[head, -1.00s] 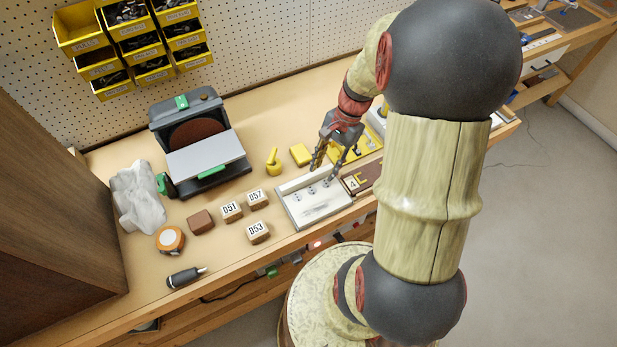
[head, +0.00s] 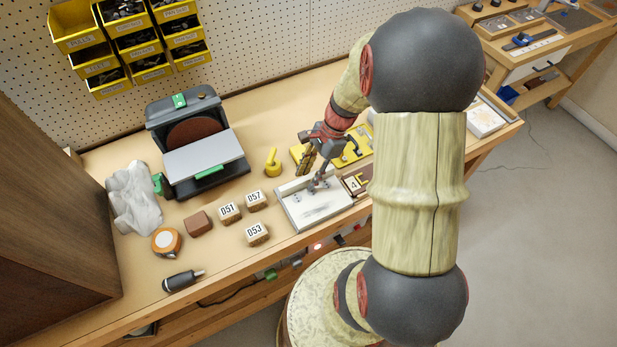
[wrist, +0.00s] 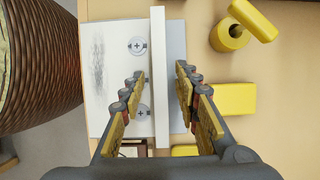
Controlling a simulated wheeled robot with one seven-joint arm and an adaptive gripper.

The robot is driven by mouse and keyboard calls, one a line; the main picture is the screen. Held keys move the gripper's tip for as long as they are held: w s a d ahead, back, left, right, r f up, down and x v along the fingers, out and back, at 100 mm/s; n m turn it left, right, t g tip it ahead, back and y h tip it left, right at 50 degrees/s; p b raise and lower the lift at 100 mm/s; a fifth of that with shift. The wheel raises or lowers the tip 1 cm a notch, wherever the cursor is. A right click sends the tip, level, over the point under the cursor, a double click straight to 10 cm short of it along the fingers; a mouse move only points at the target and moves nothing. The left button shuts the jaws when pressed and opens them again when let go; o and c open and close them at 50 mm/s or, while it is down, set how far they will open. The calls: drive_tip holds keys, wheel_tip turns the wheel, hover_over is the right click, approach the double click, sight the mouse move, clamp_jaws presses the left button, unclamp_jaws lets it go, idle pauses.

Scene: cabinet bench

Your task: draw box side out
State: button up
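The box (head: 318,213) is a shallow pale tray near the bench's front edge, with a grey smudge and round fasteners on its floor. Its floor also shows in the wrist view (wrist: 105,95). One upright white box side (wrist: 159,100) runs between my gripper's fingers in the wrist view. My gripper (head: 309,181) is over the box's back edge in the head view, pointing down. In the wrist view my gripper (wrist: 160,73) is open, with a finger on each side of the white side and narrow gaps visible. The fingers partly hide the box's back edge in the head view.
A yellow lever piece (head: 272,163) stands behind the box and a yellow block (wrist: 228,99) lies close by. Numbered wooden blocks (head: 256,233) sit left of the box. A sander (head: 205,160) stands further left. A dark tray (head: 357,182) adjoins on the right.

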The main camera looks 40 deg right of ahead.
drive_tip(key=shift+a+f, duration=0.1)
drive_tip(key=shift+f, duration=0.15)
drive_tip(key=shift+c, duration=0.5)
clamp_jaws()
idle(0.4)
